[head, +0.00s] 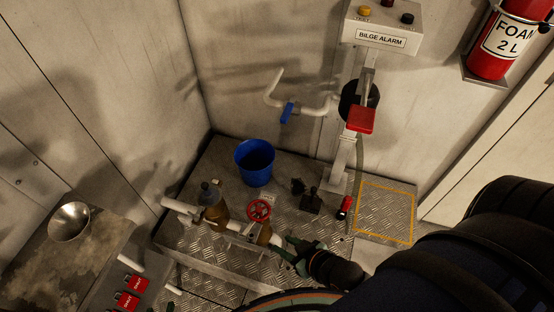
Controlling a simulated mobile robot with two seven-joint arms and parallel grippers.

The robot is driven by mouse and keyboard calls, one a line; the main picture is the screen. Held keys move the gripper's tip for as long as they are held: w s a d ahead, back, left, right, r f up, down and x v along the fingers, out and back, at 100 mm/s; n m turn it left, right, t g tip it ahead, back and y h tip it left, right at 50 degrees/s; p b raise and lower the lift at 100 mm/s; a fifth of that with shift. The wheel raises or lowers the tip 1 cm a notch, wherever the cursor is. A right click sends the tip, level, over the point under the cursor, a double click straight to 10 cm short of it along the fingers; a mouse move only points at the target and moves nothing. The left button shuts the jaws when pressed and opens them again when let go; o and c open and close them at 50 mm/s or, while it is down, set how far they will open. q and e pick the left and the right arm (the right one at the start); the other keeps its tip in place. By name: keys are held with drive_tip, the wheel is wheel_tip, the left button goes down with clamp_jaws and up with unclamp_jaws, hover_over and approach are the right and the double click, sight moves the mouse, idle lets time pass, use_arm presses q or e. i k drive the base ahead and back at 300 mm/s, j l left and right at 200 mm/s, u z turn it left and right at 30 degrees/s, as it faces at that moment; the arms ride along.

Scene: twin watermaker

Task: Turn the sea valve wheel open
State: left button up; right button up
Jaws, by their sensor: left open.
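The sea valve wheel (259,210) is a small red handwheel. It sits on a brass-coloured valve body in a pale pipe run (178,205) above the metal tread-plate floor. A small white tag (269,199) is beside it. My left gripper (293,254) is open, low and to the right of the wheel, near the pipe, and apart from the wheel. Its fingers point toward the pipe and valve. The gap between them is small in this view and partly dark. My right gripper is not in view.
A blue bucket (254,163) stands behind the wheel. A small black fitting (311,203) and a red cylinder (345,207) are to the right. A bilge alarm post (340,170) rises behind. A metal bowl (69,222) and red tags (126,300) are at left.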

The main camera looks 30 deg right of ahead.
sight(259, 209)
drive_tip(key=l+z, duration=0.1)
drive_tip(key=z, duration=0.5)
drive_tip(key=j+z, duration=0.25)
